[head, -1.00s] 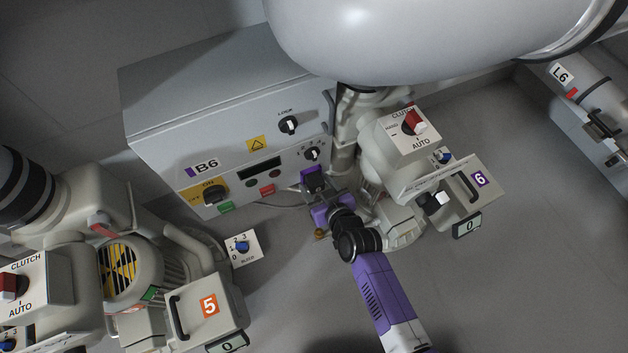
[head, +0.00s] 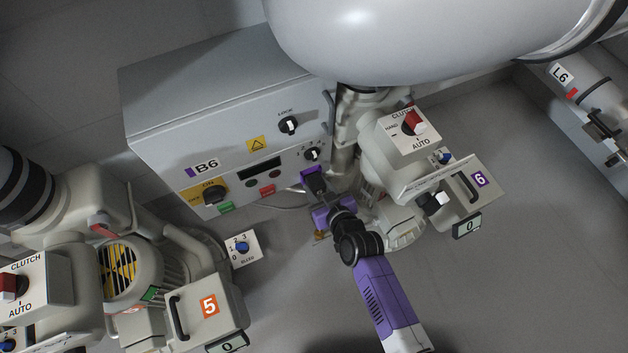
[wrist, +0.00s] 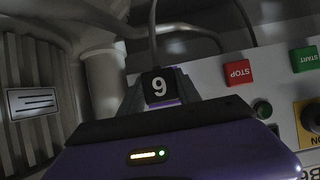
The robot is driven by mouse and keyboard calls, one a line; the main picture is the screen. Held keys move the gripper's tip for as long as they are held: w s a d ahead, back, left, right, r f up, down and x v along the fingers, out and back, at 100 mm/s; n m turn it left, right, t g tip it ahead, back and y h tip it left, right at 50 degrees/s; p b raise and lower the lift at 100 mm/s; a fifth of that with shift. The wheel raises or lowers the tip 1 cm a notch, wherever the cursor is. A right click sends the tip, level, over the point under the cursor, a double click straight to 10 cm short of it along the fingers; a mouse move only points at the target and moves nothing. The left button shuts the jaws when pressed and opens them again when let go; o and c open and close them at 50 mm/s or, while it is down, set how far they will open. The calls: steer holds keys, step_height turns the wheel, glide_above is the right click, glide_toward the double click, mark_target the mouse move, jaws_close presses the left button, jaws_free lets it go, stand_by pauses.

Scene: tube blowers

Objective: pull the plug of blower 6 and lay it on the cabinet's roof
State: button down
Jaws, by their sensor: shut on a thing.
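My gripper (head: 333,213), purple with a dark wrist, is low between the grey cabinet B6 (head: 225,120) and blower 6 (head: 385,150). In the wrist view the jaws are shut on a dark plug (wrist: 160,87). Its label looks like a 9 there, which could be a 6 upside down. A cable runs up from the plug in that view.
Blower 5 (head: 160,270) stands at the lower left with its bleed knob plate (head: 241,248). Cabinet B6's front carries knobs and buttons, with the red stop button (wrist: 238,72) close to my gripper. Floor is free in front of blower 6.

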steer(key=shift+s+d, duration=0.35)
steer(key=shift+s, duration=0.45)
steer(key=shift+s+d, duration=0.3)
steer(key=shift+s, duration=0.55)
steer(key=shift+s+d, duration=0.35)
steer(key=shift+s, duration=0.45)
steer(key=shift+s+d, duration=0.15)
steer(key=shift+s, duration=0.2)
steer(key=shift+r, duration=0.2)
step_height(320, 180, up, 41)
steer(key=p, duration=3.6)
steer(key=shift+r, duration=0.2)
stand_by(0.3)
